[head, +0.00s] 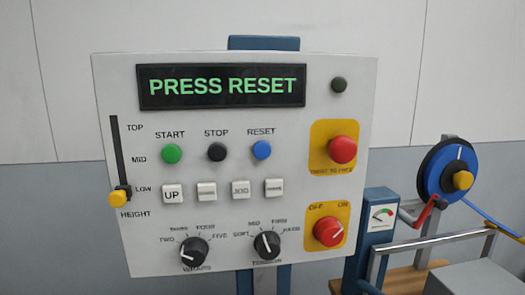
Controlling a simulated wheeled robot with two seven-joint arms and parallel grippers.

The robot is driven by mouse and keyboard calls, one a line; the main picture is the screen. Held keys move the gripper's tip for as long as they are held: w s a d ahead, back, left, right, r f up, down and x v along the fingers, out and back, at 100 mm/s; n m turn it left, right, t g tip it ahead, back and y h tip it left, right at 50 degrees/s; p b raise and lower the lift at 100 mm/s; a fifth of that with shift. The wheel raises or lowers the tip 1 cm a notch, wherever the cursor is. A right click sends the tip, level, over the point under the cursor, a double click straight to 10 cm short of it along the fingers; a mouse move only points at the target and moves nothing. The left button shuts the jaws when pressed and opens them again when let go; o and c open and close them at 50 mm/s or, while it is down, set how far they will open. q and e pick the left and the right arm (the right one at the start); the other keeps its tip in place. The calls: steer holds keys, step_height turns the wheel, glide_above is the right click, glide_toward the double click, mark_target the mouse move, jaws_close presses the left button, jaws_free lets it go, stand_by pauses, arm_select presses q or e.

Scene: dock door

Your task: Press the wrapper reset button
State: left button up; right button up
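The blue reset button (262,150) sits under the label RESET on the white control panel (225,220), at the right end of a row of three buttons. The green start button (172,154) and the black stop button (217,152) are to its left. The display (221,86) above reads PRESS RESET in green letters. Neither of my grippers shows in the head view.
A red mushroom button (343,150) and a red rotary switch (328,231) are at the panel's right. Square white keys (207,191) sit below the reset row, with two black knobs lower down. A blue reel (447,170) and metal rails (425,243) stand to the right.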

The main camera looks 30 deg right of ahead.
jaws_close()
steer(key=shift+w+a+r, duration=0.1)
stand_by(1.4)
